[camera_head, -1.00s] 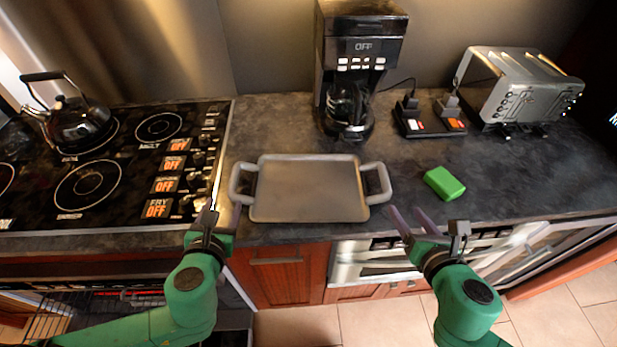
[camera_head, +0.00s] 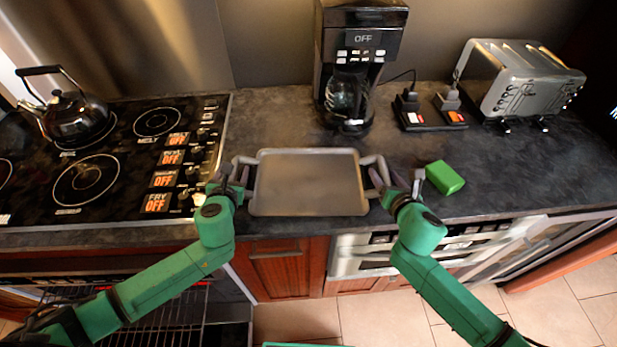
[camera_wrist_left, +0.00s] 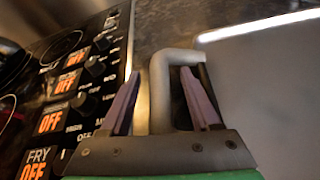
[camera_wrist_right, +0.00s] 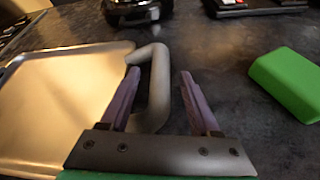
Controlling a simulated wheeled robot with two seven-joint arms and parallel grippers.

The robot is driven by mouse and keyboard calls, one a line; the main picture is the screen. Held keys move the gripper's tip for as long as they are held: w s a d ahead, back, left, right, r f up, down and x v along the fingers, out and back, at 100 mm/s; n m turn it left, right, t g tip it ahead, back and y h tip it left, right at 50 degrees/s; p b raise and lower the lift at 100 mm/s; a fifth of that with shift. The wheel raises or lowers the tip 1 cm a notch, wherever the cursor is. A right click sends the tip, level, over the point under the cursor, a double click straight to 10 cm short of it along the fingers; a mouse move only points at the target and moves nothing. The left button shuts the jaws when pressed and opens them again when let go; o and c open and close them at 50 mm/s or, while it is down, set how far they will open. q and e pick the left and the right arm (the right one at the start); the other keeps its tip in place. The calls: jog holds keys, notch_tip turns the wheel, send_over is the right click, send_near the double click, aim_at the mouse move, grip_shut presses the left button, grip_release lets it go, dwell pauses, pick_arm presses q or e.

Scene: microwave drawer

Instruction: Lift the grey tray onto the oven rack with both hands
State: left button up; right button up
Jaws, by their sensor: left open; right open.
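The grey tray (camera_head: 308,183) lies flat on the dark counter, with a loop handle at each short side. My left gripper (camera_head: 232,178) is open at the tray's left handle; in the left wrist view the handle bar (camera_wrist_left: 160,95) stands between the two purple fingers. My right gripper (camera_head: 393,180) is open at the right handle; in the right wrist view the handle bar (camera_wrist_right: 158,90) is between the fingers, nearer the left one. The oven rack (camera_head: 150,315) shows at the lower left, below the stove, partly behind my left arm.
A green block (camera_head: 445,177) lies just right of my right gripper. The stove (camera_head: 110,165) with a kettle (camera_head: 70,115) is on the left. A coffee maker (camera_head: 355,60) stands behind the tray, and a toaster (camera_head: 525,80) is at the back right.

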pick_arm(q)
jog(key=shift+w+f, duration=0.1)
jog(key=shift+w, duration=0.05)
pick_arm(e)
jog(key=shift+w, duration=0.15)
pick_arm(q)
jog(key=shift+s, duration=0.2)
jog(key=shift+c, duration=0.8)
pick_arm(e)
jog(key=shift+s, duration=0.2)
jog(key=shift+c, duration=0.8)
pick_arm(q)
grip_shut()
pick_arm(e)
grip_shut()
